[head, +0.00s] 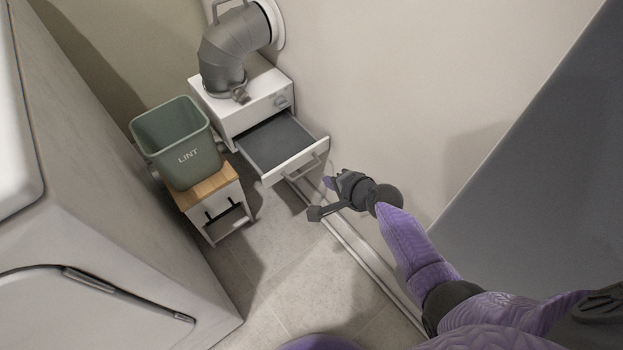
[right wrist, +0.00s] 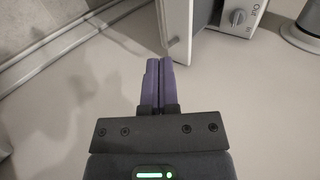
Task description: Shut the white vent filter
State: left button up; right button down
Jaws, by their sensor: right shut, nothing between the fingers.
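The white vent filter (head: 297,160) is a drawer with a dark grey flat inside, slid well out of the white vent box (head: 262,104). A bar handle is on its front. My right gripper (head: 329,183) is shut and empty, just in front of the drawer's right front corner, near the wall. In the right wrist view the purple fingers (right wrist: 159,64) are together, and the white filter front (right wrist: 176,28) stands just beyond and right of their tips. I cannot tell whether they touch it. My left gripper is not in view.
A green LINT bin (head: 172,130) stands on a small wood-topped cabinet (head: 207,187) left of the drawer. A grey duct (head: 226,58) rises from the vent box to the wall. A white appliance (head: 110,215) fills the left. The floor (head: 275,265) in front is clear.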

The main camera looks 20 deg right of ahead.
pick_arm(q)
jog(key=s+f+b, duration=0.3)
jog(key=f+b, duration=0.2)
jog(key=b, duration=0.1)
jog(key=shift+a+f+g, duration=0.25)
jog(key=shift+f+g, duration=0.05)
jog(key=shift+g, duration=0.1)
pick_arm(e)
jog(key=x, duration=0.8)
jog(key=shift+f, duration=0.3)
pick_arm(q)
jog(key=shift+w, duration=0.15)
pick_arm(e)
jog(key=shift+w, duration=0.1)
